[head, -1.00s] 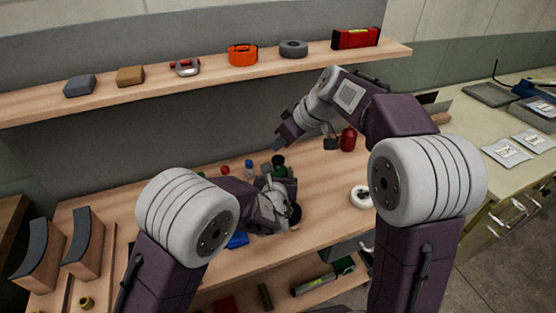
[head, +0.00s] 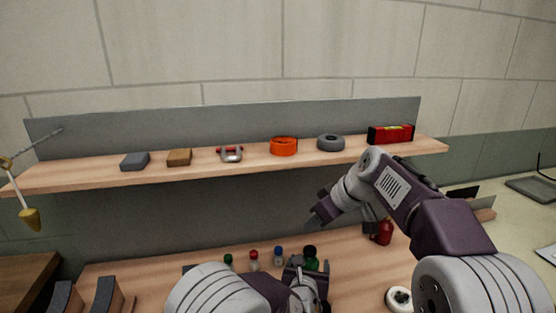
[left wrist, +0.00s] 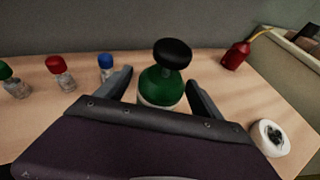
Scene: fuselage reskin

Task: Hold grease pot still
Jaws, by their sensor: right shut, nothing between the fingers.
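The grease pot, green with a pale lower part and a black knob-like top, stands upright on the bench in the left wrist view (left wrist: 161,88). It also shows in the head view (head: 311,264), partly hidden by my left gripper. My left gripper (left wrist: 160,88) is open, with one finger on each side of the pot. A strip of bench shows between the left finger and the pot; contact on the right side is hard to tell. My right gripper (head: 316,216) is shut and empty, in the air above the back of the bench.
Small bottles with green (head: 228,260), red (head: 253,261) and blue (head: 279,256) caps stand left of the pot. A red can (head: 382,232) and a white roll (head: 399,299) are to the right. A wooden shelf (head: 205,173) with several items runs above the bench.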

